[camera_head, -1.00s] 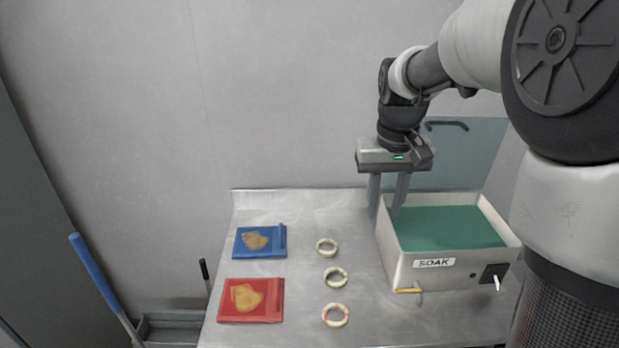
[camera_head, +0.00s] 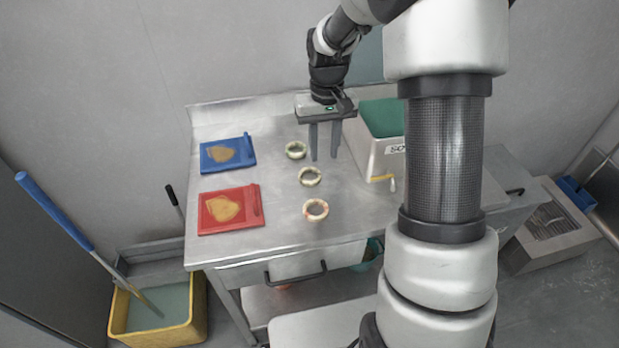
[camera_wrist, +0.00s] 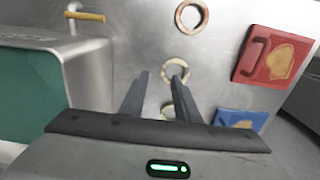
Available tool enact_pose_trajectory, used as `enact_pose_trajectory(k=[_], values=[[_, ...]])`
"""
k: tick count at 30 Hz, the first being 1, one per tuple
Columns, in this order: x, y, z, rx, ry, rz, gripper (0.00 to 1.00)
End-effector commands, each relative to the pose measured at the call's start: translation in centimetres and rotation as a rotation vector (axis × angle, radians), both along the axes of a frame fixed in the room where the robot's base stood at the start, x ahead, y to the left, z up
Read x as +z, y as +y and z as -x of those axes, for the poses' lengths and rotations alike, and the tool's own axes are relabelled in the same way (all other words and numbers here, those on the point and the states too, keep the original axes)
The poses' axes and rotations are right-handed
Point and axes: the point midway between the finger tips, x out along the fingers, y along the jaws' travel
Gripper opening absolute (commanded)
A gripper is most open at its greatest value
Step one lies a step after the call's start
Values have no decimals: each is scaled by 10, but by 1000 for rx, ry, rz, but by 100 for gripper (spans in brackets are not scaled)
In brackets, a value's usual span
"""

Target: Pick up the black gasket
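I see no ring that is plainly black. Three pale rings lie in a column on the metal table: a greenish one (camera_head: 296,157) at the back, a cream one (camera_head: 310,185) in the middle and a red-tinged one (camera_head: 315,219) in front. My gripper (camera_head: 324,158) points down, open and empty, just right of the back and middle rings. In the wrist view my gripper's fingers (camera_wrist: 160,75) are apart, with the middle ring (camera_wrist: 164,78) beyond their tips. The back ring is largely hidden there behind the fingers.
A soak box (camera_head: 361,155) with green contents and a yellow-handled tap stands close right of my gripper, partly hidden by my arm. Blue (camera_head: 210,165) and red (camera_head: 205,222) trays with brown patches lie left. A yellow bucket (camera_head: 190,328) stands on the floor.

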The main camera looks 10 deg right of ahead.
Motion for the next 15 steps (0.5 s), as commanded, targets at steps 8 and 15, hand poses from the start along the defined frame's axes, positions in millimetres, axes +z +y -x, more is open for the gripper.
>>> enact_pose_trajectory(k=[8,15], values=[[-21,1,-1,1,0,0,29],[-50,8,-7,1,2,-1,29]])
